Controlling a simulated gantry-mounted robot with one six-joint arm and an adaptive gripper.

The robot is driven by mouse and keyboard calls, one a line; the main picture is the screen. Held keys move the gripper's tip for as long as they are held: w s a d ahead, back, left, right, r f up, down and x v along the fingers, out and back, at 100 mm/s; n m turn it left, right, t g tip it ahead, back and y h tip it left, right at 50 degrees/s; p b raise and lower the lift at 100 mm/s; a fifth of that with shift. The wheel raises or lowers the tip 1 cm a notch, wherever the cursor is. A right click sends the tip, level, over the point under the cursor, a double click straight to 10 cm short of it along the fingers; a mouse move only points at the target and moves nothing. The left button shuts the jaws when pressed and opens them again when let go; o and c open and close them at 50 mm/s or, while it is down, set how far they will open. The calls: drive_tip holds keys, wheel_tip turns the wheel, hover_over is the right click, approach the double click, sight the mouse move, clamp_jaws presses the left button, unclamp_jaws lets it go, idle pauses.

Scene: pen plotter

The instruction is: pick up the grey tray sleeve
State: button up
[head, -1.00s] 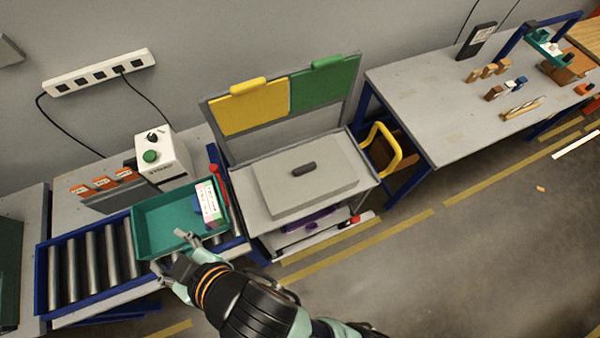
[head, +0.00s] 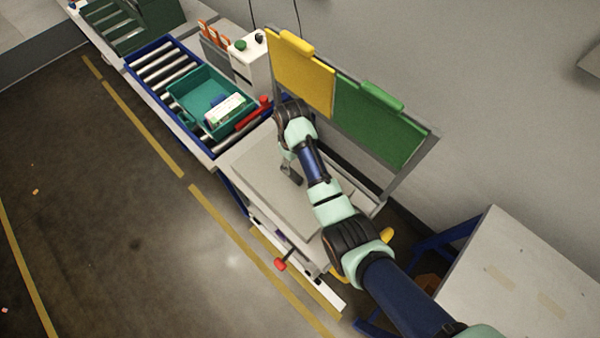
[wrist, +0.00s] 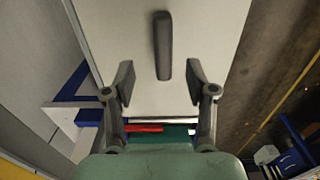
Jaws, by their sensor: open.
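The grey tray sleeve (head: 262,197) is a flat pale-grey panel lying on the plotter bench. A dark bar handle (wrist: 163,38) stands on its top and shows clearly in the wrist view, where the pale panel (wrist: 205,45) fills the middle. My gripper (wrist: 160,82) is open and empty over the panel. Its two fingers are on either side of the handle's near end, apart from it. The height gap is hard to judge. In the head view my gripper (head: 291,174) is over the panel, and my arm hides part of the panel and the handle.
A yellow panel (head: 302,77) and a green panel (head: 375,125) stand upright on the rack behind the bench. A teal tray (head: 188,84) with a white-and-green box (head: 224,108) sits on the roller conveyor at left. A red knob (head: 280,265) juts out at the bench front.

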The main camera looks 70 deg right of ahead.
sight(292, 171)
drive_tip(key=shift+w+f, duration=0.15)
drive_tip(key=shift+w, duration=0.1)
drive_tip(key=shift+w+f, duration=0.15)
drive_tip(key=shift+f, duration=0.65)
drive_tip(key=shift+w+f, duration=0.1)
drive_tip(key=shift+f, duration=0.65)
wheel_tip(292, 171, down, 4)
drive_tip(key=shift+w+f+b, duration=0.1)
drive_tip(key=shift+f+b, duration=0.1)
drive_tip(key=shift+b, duration=0.3)
clamp_jaws()
